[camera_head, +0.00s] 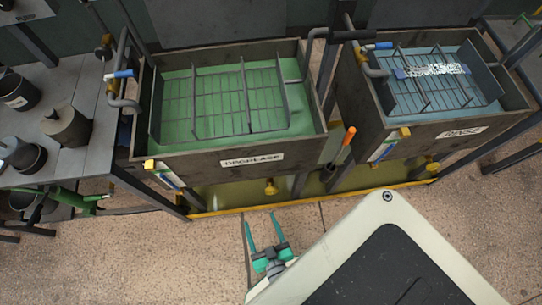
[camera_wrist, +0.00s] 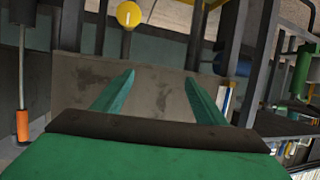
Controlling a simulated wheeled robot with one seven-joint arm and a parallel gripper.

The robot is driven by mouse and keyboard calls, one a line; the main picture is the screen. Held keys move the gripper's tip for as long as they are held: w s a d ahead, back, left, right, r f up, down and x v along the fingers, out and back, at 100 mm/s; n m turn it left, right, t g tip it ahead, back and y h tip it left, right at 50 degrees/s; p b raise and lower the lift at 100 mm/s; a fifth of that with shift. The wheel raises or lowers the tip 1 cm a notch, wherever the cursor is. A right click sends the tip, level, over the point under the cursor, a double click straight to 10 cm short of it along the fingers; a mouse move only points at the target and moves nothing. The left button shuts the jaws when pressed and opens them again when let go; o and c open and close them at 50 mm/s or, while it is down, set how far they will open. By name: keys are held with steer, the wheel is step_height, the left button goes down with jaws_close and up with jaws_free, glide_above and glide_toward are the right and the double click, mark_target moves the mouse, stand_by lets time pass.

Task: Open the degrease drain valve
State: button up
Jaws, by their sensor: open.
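The degrease tank (camera_head: 225,158) carries a "DEGREASE" label and holds green liquid with a wire rack in it. Below its front is a yellow drain valve knob (camera_head: 271,187). A yellow round knob (camera_wrist: 129,14), which looks like the same valve, is at the top of the wrist view. My gripper (camera_head: 262,221) has green fingers, spread open and empty, in front of the tank and apart from the knob. In the wrist view the open fingers (camera_wrist: 159,78) point toward a grey panel, with the knob beyond them.
The rinse tank (camera_head: 455,143) stands at right, with another yellow knob (camera_head: 432,166) below it. An orange-handled tool (camera_head: 349,136) hangs between the tanks. A yellow-edged tray (camera_head: 310,201) runs beneath them. A bench (camera_head: 85,150) with dark pots is at left. The floor in front is clear.

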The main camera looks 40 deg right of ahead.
mark_target(272, 193)
steer(key=w+d+f+m+g+h, duration=0.2)
steer(key=d+f+m, duration=0.1)
steer(key=d+f, duration=0.6)
steer(key=x, duration=0.7)
steer(key=f+x, duration=0.1)
steer(key=x, duration=0.3)
steer(key=shift+s+a+f, duration=0.1)
steer(key=shift+a+f, duration=0.05)
steer(key=shift+a, duration=0.15)
steer(key=c, duration=1)
